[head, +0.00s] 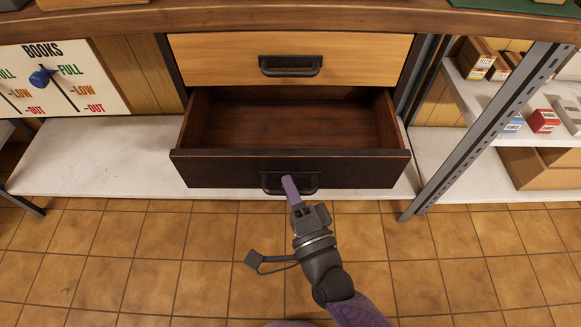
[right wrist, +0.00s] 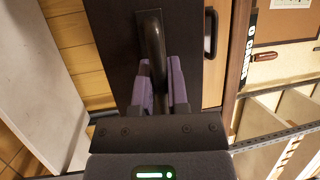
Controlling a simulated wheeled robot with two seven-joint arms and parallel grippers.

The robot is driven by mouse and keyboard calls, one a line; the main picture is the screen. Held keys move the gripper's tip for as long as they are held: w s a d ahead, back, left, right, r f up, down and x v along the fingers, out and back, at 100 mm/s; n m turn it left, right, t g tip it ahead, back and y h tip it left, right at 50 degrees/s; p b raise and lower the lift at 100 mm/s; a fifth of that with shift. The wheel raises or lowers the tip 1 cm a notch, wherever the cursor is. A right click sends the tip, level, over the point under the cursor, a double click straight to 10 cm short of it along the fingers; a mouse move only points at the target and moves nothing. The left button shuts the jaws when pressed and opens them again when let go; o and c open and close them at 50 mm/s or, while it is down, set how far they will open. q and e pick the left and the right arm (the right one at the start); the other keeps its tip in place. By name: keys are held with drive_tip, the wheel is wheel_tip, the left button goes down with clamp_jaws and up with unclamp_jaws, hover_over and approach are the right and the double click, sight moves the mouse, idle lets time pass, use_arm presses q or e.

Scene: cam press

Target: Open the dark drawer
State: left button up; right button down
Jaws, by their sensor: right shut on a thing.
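The dark drawer (head: 365,172) stands pulled out below a light wood drawer in the head view. Its inside (head: 295,115) shows reddish brown and empty. Its black handle (head: 310,186) is in the middle of the drawer front. My right gripper (head: 289,184) reaches up from below and is at this handle. In the right wrist view, the purple fingers of my right gripper (right wrist: 160,88) are on both sides of the handle bar (right wrist: 154,40), shut on it. Part of the handle is hidden by the fingers. My left gripper is not in view.
The light drawer (head: 220,60) above is closed. A white low shelf (head: 100,160) runs on both sides. A grey metal post (head: 480,140) and small boxes (head: 543,121) are at the right. The tiled floor (head: 130,250) in front is clear.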

drive_tip(key=shift+s, duration=0.45)
drive_tip(key=c, duration=0.6)
unclamp_jaws()
use_arm(q)
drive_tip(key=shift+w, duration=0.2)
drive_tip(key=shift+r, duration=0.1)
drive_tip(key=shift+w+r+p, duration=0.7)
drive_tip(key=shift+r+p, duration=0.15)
drive_tip(key=shift+p, duration=0.3)
use_arm(e)
drive_tip(key=v, duration=1)
